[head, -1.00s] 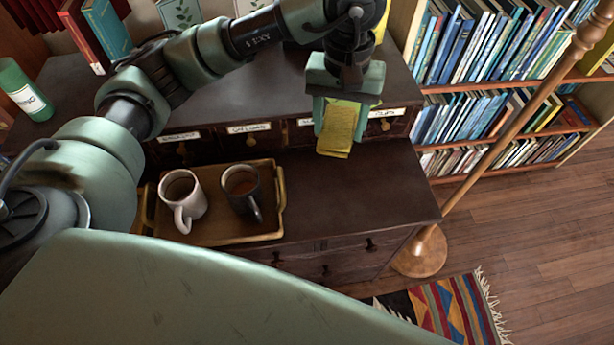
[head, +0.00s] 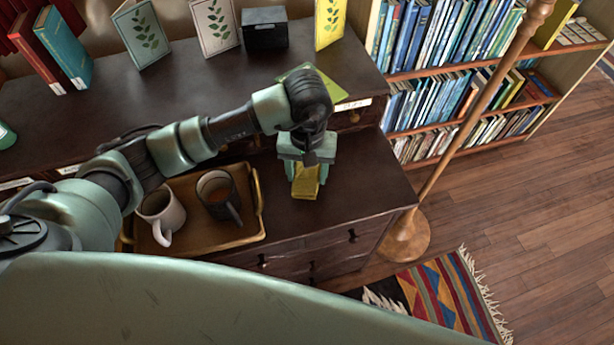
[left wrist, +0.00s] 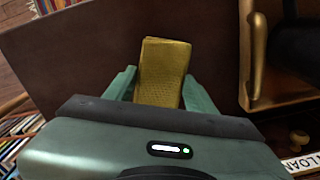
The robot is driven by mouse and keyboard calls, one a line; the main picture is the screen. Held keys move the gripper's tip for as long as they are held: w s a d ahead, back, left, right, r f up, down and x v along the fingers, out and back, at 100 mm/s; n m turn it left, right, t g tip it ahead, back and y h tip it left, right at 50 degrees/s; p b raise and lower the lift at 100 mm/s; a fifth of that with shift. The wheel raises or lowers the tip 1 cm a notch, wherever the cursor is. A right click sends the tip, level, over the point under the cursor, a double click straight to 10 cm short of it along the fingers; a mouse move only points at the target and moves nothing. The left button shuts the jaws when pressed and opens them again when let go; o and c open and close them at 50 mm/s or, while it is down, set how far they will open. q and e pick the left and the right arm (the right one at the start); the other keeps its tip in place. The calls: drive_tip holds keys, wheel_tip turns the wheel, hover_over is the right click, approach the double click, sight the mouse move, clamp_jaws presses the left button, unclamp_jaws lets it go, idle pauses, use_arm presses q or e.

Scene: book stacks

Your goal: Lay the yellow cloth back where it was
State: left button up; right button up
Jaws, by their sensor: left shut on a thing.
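The yellow cloth (head: 306,182) is a folded, textured piece held between the fingers of my left gripper (head: 305,178). It also shows in the left wrist view (left wrist: 162,72), between the two green fingers (left wrist: 160,92). The gripper is shut on it and points down over the dark wooden top (head: 362,183), to the right of the tray. I cannot tell whether the cloth touches the wood. My right gripper is not in view.
A brown tray (head: 258,229) holds a white mug (head: 163,213) and a dark mug (head: 219,193) left of the gripper. A green flat item (head: 322,84) lies on the raised shelf behind. A wooden pole (head: 455,150) stands right. The dark top right of the gripper is bare.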

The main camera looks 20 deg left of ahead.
use_arm(q)
wheel_tip(320, 180, down, 2)
drive_tip(key=shift+f, duration=0.35)
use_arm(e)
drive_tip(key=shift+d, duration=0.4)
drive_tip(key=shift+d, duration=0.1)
use_arm(q)
drive_tip(key=shift+f, duration=0.1)
drive_tip(key=o, duration=1.2)
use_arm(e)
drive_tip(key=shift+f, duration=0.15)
